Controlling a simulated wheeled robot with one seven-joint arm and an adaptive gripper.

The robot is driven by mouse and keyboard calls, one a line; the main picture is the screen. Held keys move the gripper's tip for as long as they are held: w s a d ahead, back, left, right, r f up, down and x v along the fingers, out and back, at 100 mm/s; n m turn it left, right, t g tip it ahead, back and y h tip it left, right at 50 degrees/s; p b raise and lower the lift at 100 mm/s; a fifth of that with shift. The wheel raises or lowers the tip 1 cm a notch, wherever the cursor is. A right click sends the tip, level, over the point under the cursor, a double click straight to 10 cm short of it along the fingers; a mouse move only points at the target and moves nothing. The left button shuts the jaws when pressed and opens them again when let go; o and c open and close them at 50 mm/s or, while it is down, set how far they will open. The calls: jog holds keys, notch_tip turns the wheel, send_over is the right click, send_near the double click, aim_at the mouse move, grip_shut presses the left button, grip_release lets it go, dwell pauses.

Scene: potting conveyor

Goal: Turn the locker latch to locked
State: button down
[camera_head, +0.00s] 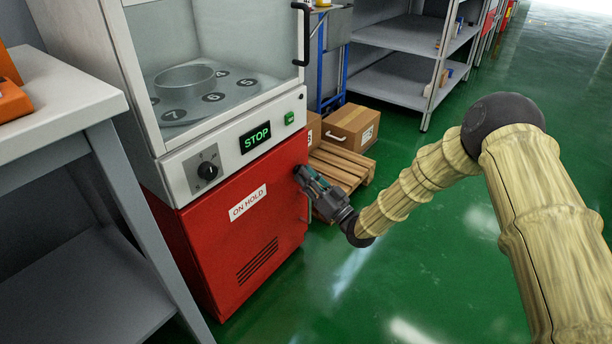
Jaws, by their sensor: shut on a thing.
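The red locker (215,262) is the lower part of a white cabinet and bears a white label, "ON HOLD" (248,202). My gripper (300,172) is at the upper right part of the red door, near its right edge. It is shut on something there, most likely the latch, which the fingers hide. I cannot tell how the latch is turned. The door looks closed.
Above the locker are a black knob (207,171), a "STOP" display (255,137) and a green button (289,118). Cardboard boxes (351,127) on a wooden pallet (345,167) stand behind my gripper. A grey table (60,105) is at left. Green floor is clear at right.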

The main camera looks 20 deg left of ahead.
jog(key=shift+w+n+g+y, duration=0.1)
jog(key=shift+n+g+y, duration=0.1)
jog(key=shift+n+g, duration=0.6)
jog(key=shift+n+g+y, duration=0.2)
jog(key=shift+n+g, duration=0.1)
jog(key=shift+n, duration=1)
jog(key=c, duration=1.5)
grip_release()
jog(key=shift+p, duration=0.3)
jog(key=shift+d, duration=0.1)
jog(key=v, duration=1.2)
jog(key=shift+f, duration=0.15)
jog(key=shift+w, duration=0.1)
